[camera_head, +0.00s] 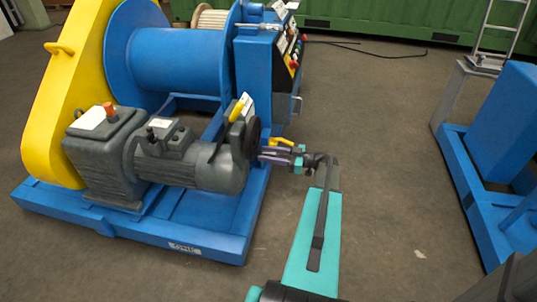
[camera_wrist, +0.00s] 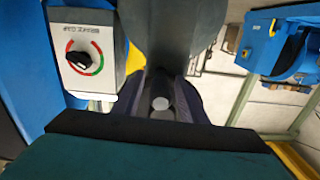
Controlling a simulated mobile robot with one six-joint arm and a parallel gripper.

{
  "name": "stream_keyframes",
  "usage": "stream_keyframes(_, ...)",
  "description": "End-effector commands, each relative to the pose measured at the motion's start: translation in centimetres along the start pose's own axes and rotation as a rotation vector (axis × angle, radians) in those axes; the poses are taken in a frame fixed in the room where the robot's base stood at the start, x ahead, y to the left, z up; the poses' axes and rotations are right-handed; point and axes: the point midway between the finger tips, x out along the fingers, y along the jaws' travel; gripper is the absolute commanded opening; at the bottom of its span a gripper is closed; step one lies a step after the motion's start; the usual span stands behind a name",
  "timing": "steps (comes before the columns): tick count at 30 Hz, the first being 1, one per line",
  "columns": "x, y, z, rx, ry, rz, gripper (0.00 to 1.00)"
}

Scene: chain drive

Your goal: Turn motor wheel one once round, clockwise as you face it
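Motor wheel one (camera_head: 252,138) is a dark disc on the right end of a grey motor (camera_head: 205,165), seen nearly edge-on in the head view. My gripper (camera_head: 268,154) is at the right side of this wheel, its purple fingers reaching left to it. In the wrist view my gripper (camera_wrist: 162,100) has one finger on each side of a small grey round-ended peg (camera_wrist: 160,104). I cannot tell whether the fingers press on it. A large dark surface (camera_wrist: 170,30) lies behind the peg. The wheel's face is mostly hidden in the head view.
A brake box with a black knob (camera_wrist: 82,61) stands close at the left of my fingers. A yellow chain guard (camera_head: 75,80), blue drum (camera_head: 175,60) and blue base frame (camera_head: 205,235) surround the motor. Clear floor (camera_head: 390,150) lies to the right, before another blue frame (camera_head: 480,215).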

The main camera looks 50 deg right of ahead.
Motion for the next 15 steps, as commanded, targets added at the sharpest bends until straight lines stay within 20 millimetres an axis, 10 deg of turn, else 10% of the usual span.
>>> stream_keyframes(9,0.02,0.00,0.00,0.000,0.000,0.000,0.02)
stream_keyframes(15,-0.16,0.47,-0.01,0.000,0.000,0.001,0.00)
